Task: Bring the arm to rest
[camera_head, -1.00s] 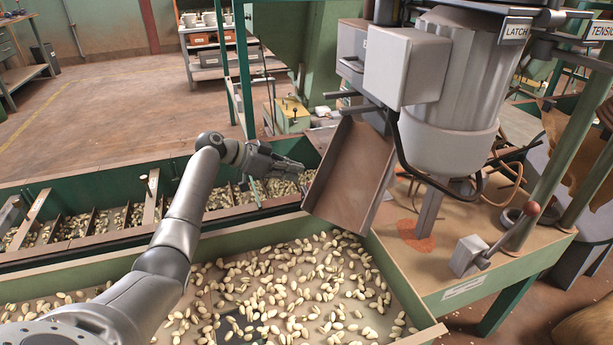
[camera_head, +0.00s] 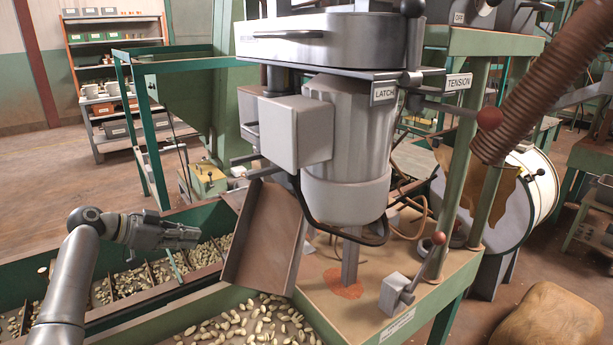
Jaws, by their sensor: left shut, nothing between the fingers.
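My left arm comes in from the lower left. My left gripper (camera_head: 188,238) is shut and empty, held above the far green trough (camera_head: 40,262) with several nuts in its divided sections. Its fingertips point right, toward the brown chute (camera_head: 265,240), and look apart from it. My right gripper is not in view.
A grey machine (camera_head: 345,140) with a LATCH label stands on a green-framed bench (camera_head: 372,312) right of the chute. A near hopper of nuts (camera_head: 250,322) shows at the bottom. A brown sack (camera_head: 548,318) lies at the lower right. Floor is clear at the upper left.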

